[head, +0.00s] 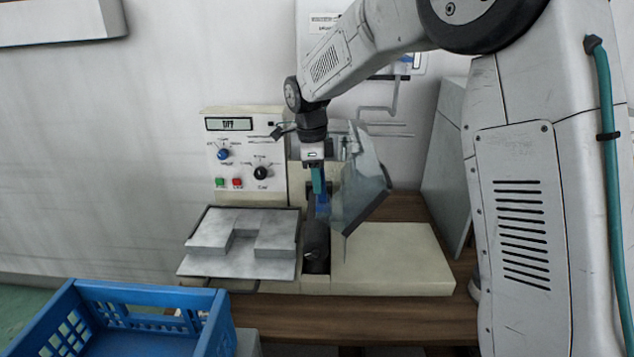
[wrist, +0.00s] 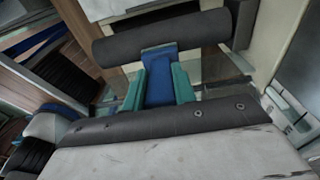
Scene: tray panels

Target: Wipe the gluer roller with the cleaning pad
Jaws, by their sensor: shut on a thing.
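My gripper (head: 319,182) is shut on a blue cleaning pad (head: 323,205), pointing down over the gluer. In the wrist view the teal fingers of my gripper (wrist: 161,84) flank the blue pad (wrist: 160,80) on both sides. The dark gluer roller (head: 316,238) runs front to back in the slot of the machine, below the pad. In the wrist view the roller (wrist: 165,36) lies across the top, and the pad's far end meets its edge in the picture. I cannot tell whether they touch.
A clear guard (head: 365,185) stands tilted close to the right of my gripper. The control panel (head: 240,155) is behind left. Grey panels (head: 262,268) lie left of the roller. A pale flat top (head: 395,262) is clear at right. A blue crate (head: 150,294) stands front left.

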